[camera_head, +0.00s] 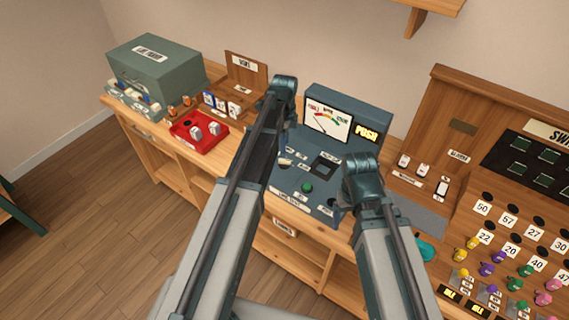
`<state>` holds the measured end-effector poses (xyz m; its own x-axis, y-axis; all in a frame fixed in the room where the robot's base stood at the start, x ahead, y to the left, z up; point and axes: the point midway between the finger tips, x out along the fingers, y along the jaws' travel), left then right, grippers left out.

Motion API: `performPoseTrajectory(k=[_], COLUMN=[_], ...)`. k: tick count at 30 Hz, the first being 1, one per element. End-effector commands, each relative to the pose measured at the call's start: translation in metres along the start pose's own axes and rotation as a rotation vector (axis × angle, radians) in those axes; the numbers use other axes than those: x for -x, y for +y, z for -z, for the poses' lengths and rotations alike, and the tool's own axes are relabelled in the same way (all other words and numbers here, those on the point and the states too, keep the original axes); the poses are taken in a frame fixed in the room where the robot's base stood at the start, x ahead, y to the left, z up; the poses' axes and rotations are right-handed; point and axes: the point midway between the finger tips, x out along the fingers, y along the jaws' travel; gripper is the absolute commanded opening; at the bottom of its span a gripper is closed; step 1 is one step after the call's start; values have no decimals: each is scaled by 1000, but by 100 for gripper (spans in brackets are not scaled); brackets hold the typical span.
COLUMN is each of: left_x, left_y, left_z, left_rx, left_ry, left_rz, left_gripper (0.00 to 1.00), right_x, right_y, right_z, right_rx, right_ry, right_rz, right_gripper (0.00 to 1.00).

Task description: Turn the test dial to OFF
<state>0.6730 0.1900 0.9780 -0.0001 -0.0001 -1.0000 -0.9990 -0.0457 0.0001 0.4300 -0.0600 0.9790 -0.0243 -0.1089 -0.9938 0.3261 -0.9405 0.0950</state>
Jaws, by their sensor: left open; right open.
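The blue-grey tester box (350,108) stands on the wooden counter. It has a meter with a coloured scale (327,120), a lit yellow PUSH sign (367,132), a square dark recess (323,168) and a green button (307,187). A small pale knob-like part (285,162), possibly the test dial, sits at the panel's left beside my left arm; its setting is too small to read. My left gripper (283,88) is at the box's upper left, and my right gripper (362,175) is over its right front. Both are open, with fingers hard to make out.
A red tray with dials (198,130), a green-grey box (155,65) and a wooden stand (246,75) are to the left. A switchboard (460,120) with several coloured plugs stands to the right. A wooden shelf (428,8) hangs above.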

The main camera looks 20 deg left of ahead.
Motion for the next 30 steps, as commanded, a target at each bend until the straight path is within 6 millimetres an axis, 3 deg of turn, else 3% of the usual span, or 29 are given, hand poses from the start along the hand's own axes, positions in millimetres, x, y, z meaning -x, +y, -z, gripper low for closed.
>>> performPoseTrajectory(k=[1,15,27,30], left_x=[-15,-75,-79,-79], left_y=[0,0,0,0], left_z=[0,0,0,0], left_rx=[0,0,0,0], left_ry=[0,0,0,0], left_rz=[0,0,0,0], left_gripper=[49,49,49,34], right_x=[-15,-74,-78,-78], right_y=[-1,-7,-8,-8], right_z=[1,4,5,5], right_rx=[0,0,0,0], right_ry=[0,0,0,0], right_rz=[0,0,0,0], right_gripper=[87,87,87,87])
